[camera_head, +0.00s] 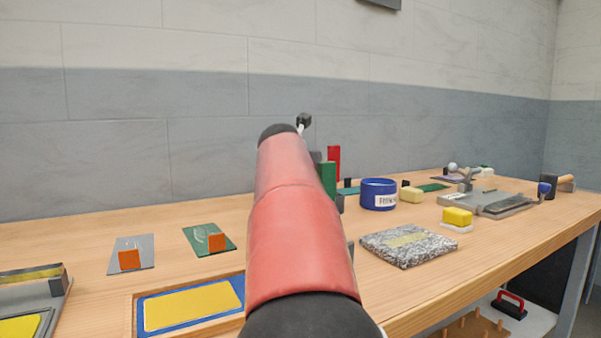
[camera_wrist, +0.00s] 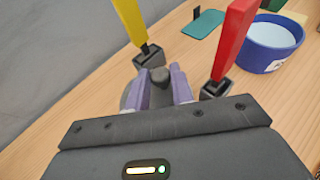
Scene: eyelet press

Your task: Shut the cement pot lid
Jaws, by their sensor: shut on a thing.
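In the wrist view my gripper (camera_wrist: 159,76) has two purple fingers closed around a small dark knob. A round grey piece (camera_wrist: 127,99), which looks like the lid, shows beside the fingers. The fingers and gripper body hide most of it. I cannot tell how it sits on the cement pot, whose body I cannot make out. In the head view my arm covers this spot and the gripper.
A yellow upright (camera_wrist: 130,22) and a red upright (camera_wrist: 233,40) stand in dark sockets close to both sides of my fingers. A blue labelled pot (camera_head: 380,194) stands right of the arm. A speckled slab (camera_head: 405,244) lies nearer. A grey wall rises behind the bench.

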